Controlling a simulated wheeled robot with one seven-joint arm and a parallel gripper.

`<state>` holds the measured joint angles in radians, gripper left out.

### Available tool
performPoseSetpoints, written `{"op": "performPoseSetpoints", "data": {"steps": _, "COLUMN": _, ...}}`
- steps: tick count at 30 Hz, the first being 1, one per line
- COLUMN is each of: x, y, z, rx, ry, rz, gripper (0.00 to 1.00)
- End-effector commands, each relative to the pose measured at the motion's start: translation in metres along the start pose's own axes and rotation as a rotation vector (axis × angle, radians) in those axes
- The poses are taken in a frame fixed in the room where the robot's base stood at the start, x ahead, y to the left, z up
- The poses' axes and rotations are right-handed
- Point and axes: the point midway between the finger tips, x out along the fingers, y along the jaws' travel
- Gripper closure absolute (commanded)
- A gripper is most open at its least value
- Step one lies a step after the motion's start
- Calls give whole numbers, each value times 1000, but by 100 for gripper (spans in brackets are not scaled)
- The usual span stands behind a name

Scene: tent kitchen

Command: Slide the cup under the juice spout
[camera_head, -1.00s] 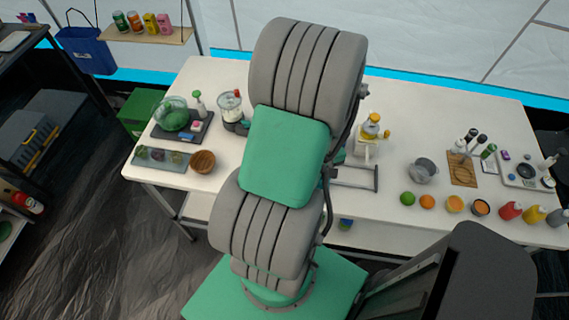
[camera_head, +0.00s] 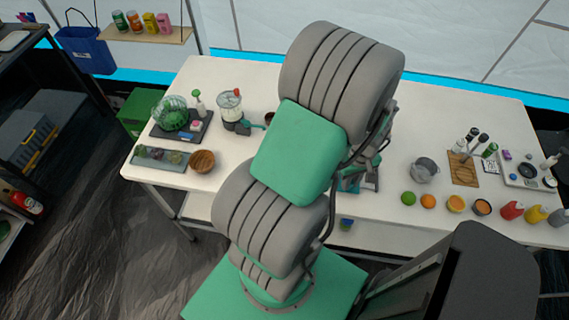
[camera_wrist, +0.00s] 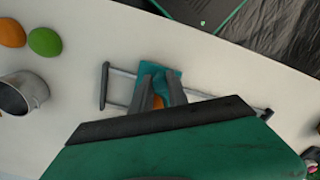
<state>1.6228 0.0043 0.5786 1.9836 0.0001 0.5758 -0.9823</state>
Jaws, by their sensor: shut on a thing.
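In the wrist view, my gripper (camera_wrist: 161,88) is shut on a teal piece that I take to be the cup (camera_wrist: 147,68). Only its top edges show around the dark fingers, with a bit of orange between them. A thin grey metal frame (camera_wrist: 105,88) lies on the table on both sides of it. In the head view, my arm covers most of this area. Teal and grey parts show at its right edge. The juicer and its spout are hidden behind my arm, so I cannot tell how the cup stands to the spout.
A metal pot (camera_head: 423,170) stands to the right, with a lime (camera_head: 408,198) and an orange (camera_head: 428,201) in front of it. Bottles and a wooden board (camera_head: 462,170) are farther right. A blender (camera_head: 230,108) and wooden bowl (camera_head: 202,161) are left. The table's front edge is near.

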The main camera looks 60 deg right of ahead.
Motion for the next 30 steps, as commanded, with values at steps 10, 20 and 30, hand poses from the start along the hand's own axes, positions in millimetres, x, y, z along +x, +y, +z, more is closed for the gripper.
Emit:
{"op": "performPoseSetpoints", "data": {"steps": 10, "x": 1, "y": 29, "z": 16, "rx": 3, "ry": 1, "rz": 1, "gripper": 100}}
{"op": "performPoseSetpoints", "data": {"steps": 20, "x": 0, "y": 39, "z": 22, "rx": 0, "ry": 1, "rz": 1, "gripper": 100}}
{"op": "performPoseSetpoints", "data": {"steps": 30, "x": 0, "y": 38, "z": 22, "rx": 0, "ry": 1, "rz": 1, "gripper": 66}}
